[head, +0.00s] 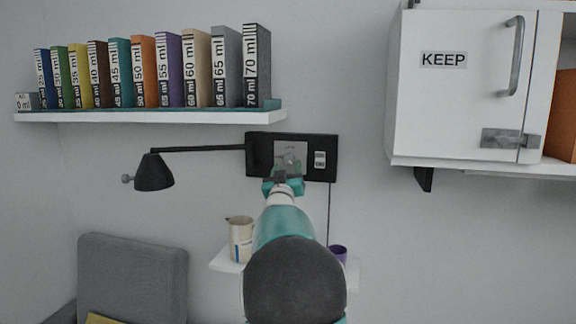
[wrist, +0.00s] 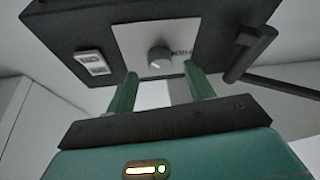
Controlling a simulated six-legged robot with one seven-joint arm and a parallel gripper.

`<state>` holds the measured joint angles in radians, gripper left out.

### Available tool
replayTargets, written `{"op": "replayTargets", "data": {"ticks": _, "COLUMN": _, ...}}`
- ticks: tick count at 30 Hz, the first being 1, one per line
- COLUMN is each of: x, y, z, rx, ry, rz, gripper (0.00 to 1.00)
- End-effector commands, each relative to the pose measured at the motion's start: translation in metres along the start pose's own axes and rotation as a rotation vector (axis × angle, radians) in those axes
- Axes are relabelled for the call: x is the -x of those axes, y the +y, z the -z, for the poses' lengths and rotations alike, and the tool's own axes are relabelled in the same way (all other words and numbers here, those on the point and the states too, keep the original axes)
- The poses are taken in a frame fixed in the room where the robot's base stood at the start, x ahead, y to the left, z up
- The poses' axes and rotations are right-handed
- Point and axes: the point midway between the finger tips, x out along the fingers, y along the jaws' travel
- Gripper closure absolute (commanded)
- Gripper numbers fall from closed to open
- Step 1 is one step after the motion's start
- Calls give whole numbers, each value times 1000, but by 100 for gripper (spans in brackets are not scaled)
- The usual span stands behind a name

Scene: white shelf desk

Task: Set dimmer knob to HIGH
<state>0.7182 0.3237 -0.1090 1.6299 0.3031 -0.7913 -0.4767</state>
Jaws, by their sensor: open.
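The dimmer knob (wrist: 160,59) is a round grey knob on a light square plate (wrist: 138,37), set in a black wall panel (head: 256,151). In the wrist view, my gripper (wrist: 161,76) is open, with one green finger to each side below the knob. The fingertips point at the plate, and the knob shows in the gap just past them. I cannot tell whether they touch it. Small dark lettering beside the knob is too blurred to read. In the head view, my gripper (head: 284,176) is in front of the panel and partly hides the plate's lower part.
A black lamp (head: 154,173) reaches left from the panel; its arm (wrist: 270,83) shows right in the wrist view. White switches (head: 320,159) sit beside the plate. A small shelf below holds a jug (head: 240,239) and purple cup (head: 338,253). A white cabinet (head: 455,95) hangs right.

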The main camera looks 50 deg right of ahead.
Motion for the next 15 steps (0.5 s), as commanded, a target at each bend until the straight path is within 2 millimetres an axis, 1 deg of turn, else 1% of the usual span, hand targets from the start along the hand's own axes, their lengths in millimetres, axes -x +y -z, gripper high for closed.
{"op": "replayTargets", "data": {"ticks": 1, "x": -8, "y": 1, "z": -1, "rx": 1, "ry": 0, "rz": -1, "gripper": 47}}
{"op": "replayTargets", "data": {"ticks": 3, "x": -17, "y": 1, "z": -1, "rx": 1, "ry": 0, "rz": -1, "gripper": 47}}
{"op": "replayTargets", "data": {"ticks": 6, "x": -25, "y": 0, "z": -1, "rx": 0, "ry": 0, "rz": 0, "gripper": 47}}
{"op": "replayTargets", "data": {"ticks": 9, "x": -28, "y": 0, "z": -1, "rx": 0, "ry": -1, "rz": 0, "gripper": 47}}
{"op": "replayTargets", "data": {"ticks": 15, "x": -28, "y": 0, "z": 0, "rx": 0, "ry": 0, "rz": 0, "gripper": 47}}
